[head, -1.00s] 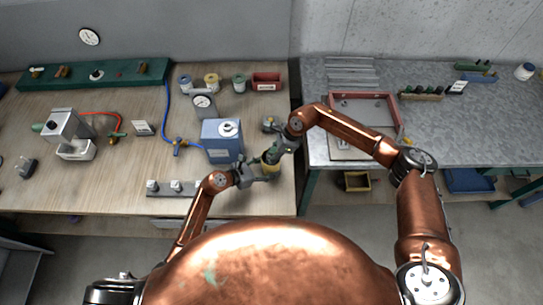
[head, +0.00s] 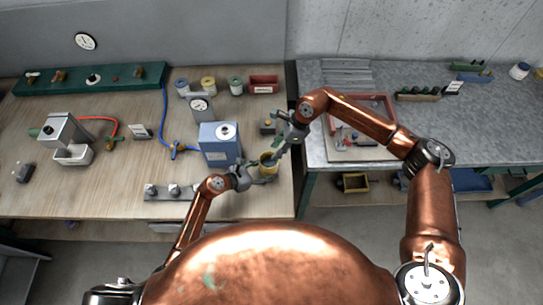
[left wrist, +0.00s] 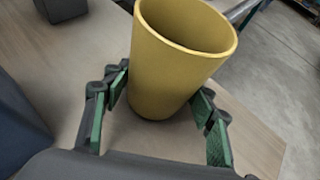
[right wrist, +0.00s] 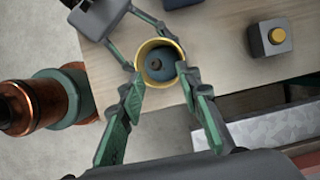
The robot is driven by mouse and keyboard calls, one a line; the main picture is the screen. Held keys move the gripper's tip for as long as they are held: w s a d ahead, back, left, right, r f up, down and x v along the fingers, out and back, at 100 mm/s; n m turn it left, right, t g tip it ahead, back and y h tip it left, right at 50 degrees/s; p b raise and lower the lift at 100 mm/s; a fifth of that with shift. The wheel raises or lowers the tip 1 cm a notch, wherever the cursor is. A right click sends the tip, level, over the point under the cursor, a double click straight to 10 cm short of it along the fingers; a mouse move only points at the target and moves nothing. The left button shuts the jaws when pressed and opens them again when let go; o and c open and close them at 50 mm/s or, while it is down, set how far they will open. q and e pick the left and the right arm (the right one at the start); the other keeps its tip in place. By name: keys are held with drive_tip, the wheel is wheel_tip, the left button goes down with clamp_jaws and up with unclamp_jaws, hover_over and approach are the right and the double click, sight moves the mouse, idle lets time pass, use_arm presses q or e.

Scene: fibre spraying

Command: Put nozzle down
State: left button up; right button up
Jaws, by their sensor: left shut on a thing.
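My left gripper (head: 254,178) is shut on a yellow cup (head: 268,164) near the right edge of the wooden bench. In the left wrist view the cup (left wrist: 178,65) stands between the green-padded fingers (left wrist: 160,112), its floor hidden. In the right wrist view a dark blue-grey round piece with a small knob (right wrist: 160,66), perhaps the nozzle, sits inside the cup's yellow rim. My right gripper (head: 282,150) is above and behind the cup.
A grey box with a yellow button (right wrist: 272,37) stands behind the cup. A blue box machine (head: 220,150) stands left of it, and a grey strip with knobs (head: 170,192) lies at the front. A red-rimmed tray (head: 391,105) is on the metal bench, across a gap.

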use_arm(q)
drive_tip(key=shift+r, duration=0.15)
use_arm(e)
drive_tip(key=shift+v, duration=2.3)
use_arm(q)
drive_tip(key=o, duration=0.9)
drive_tip(key=shift+s+a+r, duration=0.1)
drive_tip(key=shift+s+a, duration=0.1)
drive_tip(key=shift+a, duration=0.2)
drive_tip(key=v, duration=1.1)
